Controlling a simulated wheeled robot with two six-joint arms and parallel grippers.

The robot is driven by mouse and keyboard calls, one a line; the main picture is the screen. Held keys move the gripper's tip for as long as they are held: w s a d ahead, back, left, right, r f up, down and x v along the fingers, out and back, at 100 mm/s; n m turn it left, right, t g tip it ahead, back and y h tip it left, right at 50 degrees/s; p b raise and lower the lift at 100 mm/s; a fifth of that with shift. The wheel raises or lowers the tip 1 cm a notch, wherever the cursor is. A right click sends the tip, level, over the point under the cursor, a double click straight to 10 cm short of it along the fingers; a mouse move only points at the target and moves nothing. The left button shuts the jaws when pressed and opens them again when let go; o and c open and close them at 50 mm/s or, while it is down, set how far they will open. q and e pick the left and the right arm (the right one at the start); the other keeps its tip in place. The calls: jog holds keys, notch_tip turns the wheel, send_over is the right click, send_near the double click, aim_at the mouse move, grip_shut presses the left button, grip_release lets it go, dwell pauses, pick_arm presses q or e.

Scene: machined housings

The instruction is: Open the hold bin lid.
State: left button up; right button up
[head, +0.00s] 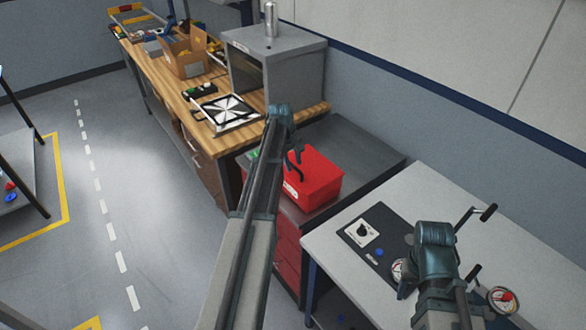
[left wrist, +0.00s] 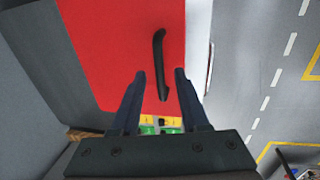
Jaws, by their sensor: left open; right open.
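The hold bin is a red box (head: 318,180) with a pale label on its front, standing on a grey-topped cabinet. Its flat red lid looks shut. In the left wrist view the red lid (left wrist: 110,45) fills much of the picture, with a black bar handle (left wrist: 158,55) on it. My left gripper (head: 294,160) is open above the bin. In the left wrist view the near end of the handle shows between its fingertips (left wrist: 160,73); I cannot tell whether they touch it. My right gripper (head: 437,280) is over the pale bench at right, its fingers mostly hidden by the arm.
A wooden workbench (head: 165,75) behind carries a grey cabinet (head: 295,75) and cardboard box (head: 185,62).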

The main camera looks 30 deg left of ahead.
pick_arm(q)
grip_shut()
dwell(1.5)
